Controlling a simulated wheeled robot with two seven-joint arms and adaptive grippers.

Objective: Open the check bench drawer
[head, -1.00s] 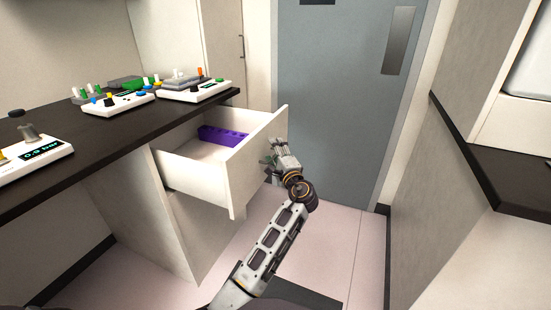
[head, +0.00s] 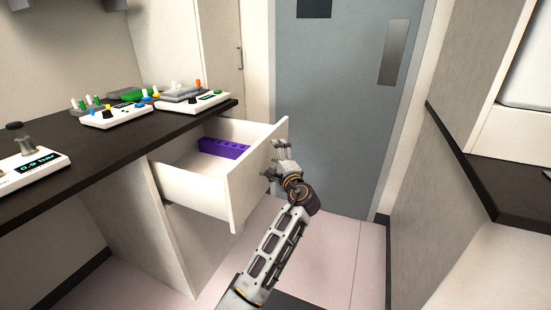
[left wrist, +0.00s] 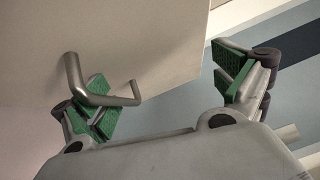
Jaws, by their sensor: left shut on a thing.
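The check bench drawer (head: 192,192) is pulled well out from under the dark bench top. Its inside is visible and holds a purple block with holes (head: 223,148). My left gripper (head: 276,160) is at the outer face of the drawer front (head: 258,170). In the left wrist view the bent metal handle (left wrist: 73,76) stands out from the pale drawer front (left wrist: 140,45). It runs between green finger pads at the left, and the gripper is shut on it. The handle is hidden in the head view. My right gripper is out of view.
The bench top (head: 100,142) carries several white control boxes, one with a pressure display (head: 30,168). A grey door (head: 335,110) stands beyond the drawer. Another dark counter (head: 510,190) is at the right. The floor (head: 335,245) between is clear.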

